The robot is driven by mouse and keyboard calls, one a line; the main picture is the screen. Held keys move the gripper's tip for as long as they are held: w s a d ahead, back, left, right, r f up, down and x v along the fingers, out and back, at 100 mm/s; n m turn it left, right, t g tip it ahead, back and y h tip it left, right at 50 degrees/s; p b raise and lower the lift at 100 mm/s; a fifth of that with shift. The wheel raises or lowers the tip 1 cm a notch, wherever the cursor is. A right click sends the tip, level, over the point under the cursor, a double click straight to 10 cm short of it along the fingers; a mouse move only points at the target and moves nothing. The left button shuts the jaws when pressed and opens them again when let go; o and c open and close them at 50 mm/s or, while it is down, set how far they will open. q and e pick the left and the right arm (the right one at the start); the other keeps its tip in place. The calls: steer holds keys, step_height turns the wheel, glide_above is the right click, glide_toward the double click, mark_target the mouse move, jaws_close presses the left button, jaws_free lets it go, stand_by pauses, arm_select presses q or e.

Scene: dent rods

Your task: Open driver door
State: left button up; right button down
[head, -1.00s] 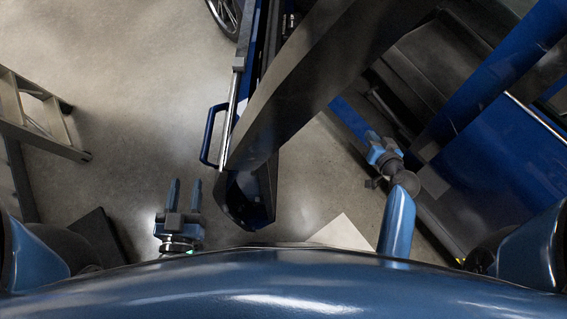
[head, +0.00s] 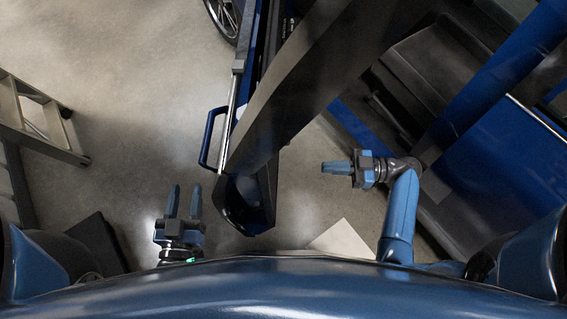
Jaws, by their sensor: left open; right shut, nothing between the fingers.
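The driver door (head: 255,90) is blue with a dark window frame and is seen from above, swung out from the car body with a gap on its right. Its blue handle (head: 208,137) sticks out on the left side. My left gripper (head: 184,202) is open and empty, below and left of the handle, apart from the door. My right gripper (head: 325,168) is shut and empty, in the gap to the right of the door, pointing left towards it without touching.
The blue car body (head: 500,160) with its dark sill lies at the right. A wheel (head: 226,15) shows at the top. A ladder (head: 40,120) stands at the left. A pale sheet (head: 342,238) lies on the floor. The floor left of the door is clear.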

arm_select(q)
step_height(320, 180, up, 3)
steer(key=p, duration=0.3)
steer(key=shift+r, duration=0.2)
arm_select(e)
steer(key=a, duration=1.3)
steer(key=shift+w, duration=0.25)
